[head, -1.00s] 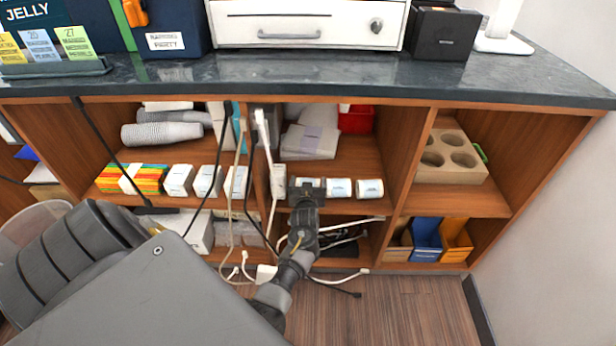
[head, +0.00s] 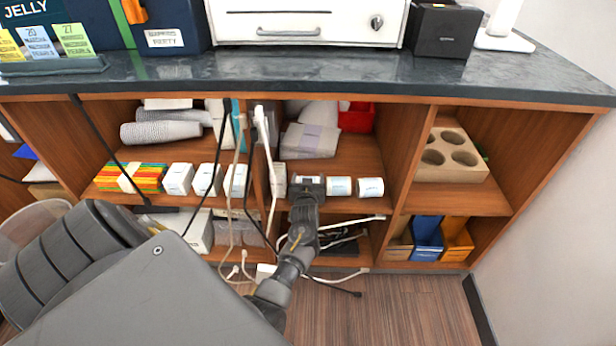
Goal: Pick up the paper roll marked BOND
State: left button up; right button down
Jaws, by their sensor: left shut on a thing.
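Small white paper rolls stand in a row at the front of the middle shelf. Two of them, the middle roll (head: 339,187) and the right roll (head: 370,188), stand clear with pale blue labels. My left gripper (head: 310,186) is at the left end of this row, shut on a paper roll that it mostly hides. Whether that roll rests on the shelf or is lifted, I cannot tell. The lettering on all the labels is too small to read, so I cannot tell which says BOND. My right gripper is not in view.
White cables (head: 268,170) hang just left of the gripper. White boxes (head: 208,180) stand in the left compartment. A cup holder block (head: 452,160) sits at right. The dark countertop (head: 330,76) overhangs the shelves. More cables lie below.

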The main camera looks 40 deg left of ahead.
pick_arm(q)
notch_tip(320, 180, up, 10)
jog(key=p, duration=0.2)
jog(key=shift+p, duration=0.35)
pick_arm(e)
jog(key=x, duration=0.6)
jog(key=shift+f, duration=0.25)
